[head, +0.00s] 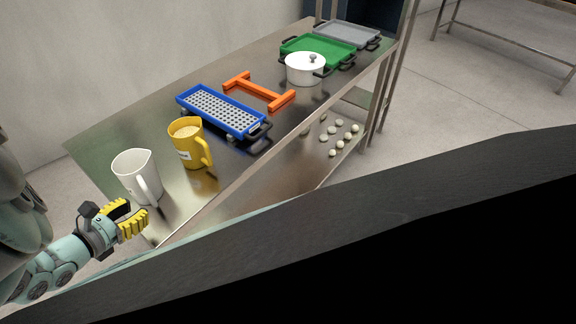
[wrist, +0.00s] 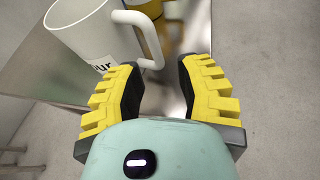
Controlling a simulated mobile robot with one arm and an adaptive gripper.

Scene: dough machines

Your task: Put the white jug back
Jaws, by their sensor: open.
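The white jug (head: 137,176) stands upright on the near left end of the steel table, its handle facing the lower right. In the wrist view the white jug (wrist: 95,35) is at the upper left, with dark lettering partly visible. My gripper (head: 132,216) is open and empty, just in front of the jug at the table's near end. In the wrist view my gripper (wrist: 160,88) has its yellow-padded fingers apart, with the jug's handle just beyond the left fingertip. I cannot tell whether they touch.
A yellow jug (head: 189,144) with pale contents stands right behind the white one. Farther along the steel table (head: 115,133) are a blue perforated tray (head: 222,108), an orange frame (head: 258,92), a white pot (head: 305,69), a green tray (head: 318,48) and a grey tray (head: 347,35).

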